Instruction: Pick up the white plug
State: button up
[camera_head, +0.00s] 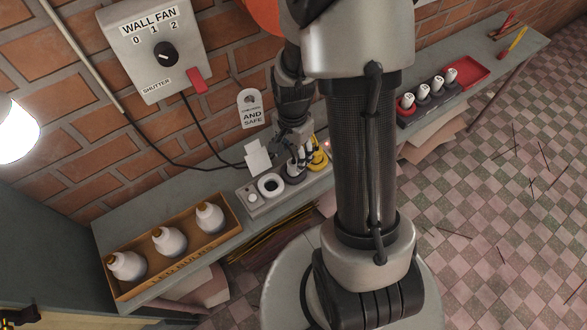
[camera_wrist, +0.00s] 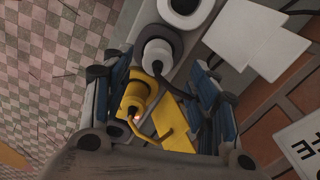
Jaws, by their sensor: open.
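The white plug (camera_wrist: 157,55) sits in a dark round socket of the grey power strip in the wrist view, with a dark cord at it. In the head view the white plug (camera_head: 292,169) is partly covered by my fingers. My gripper (camera_wrist: 160,65) is open, its blue-padded fingers spread to either side of the strip; it also shows above the strip in the head view (camera_head: 300,158). The white plug lies near the fingertips, apart from the pads as far as I can tell. A yellow plug (camera_wrist: 138,98) stands between the fingers, nearer the palm.
An empty white-ringed socket (camera_head: 270,185) is beside the white plug. White tags (camera_head: 257,157) stand behind the strip. A box of bulbs (camera_head: 222,244) is left on the shelf; a dark rack (camera_head: 422,114) of white-topped pieces and a red tray (camera_head: 470,70) are right. Cords hang from the wall switch (camera_head: 163,52).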

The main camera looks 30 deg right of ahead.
aim_at(294, 162)
notch_tip(294, 162, down, 5)
jog(key=b, duration=0.2)
jog(key=shift+s+f+b, duration=0.15)
jog(key=shift+f+b, duration=0.05)
jog(key=shift+b, duration=0.1)
jog(key=shift+c, duration=0.4)
jog(key=c, duration=1.1)
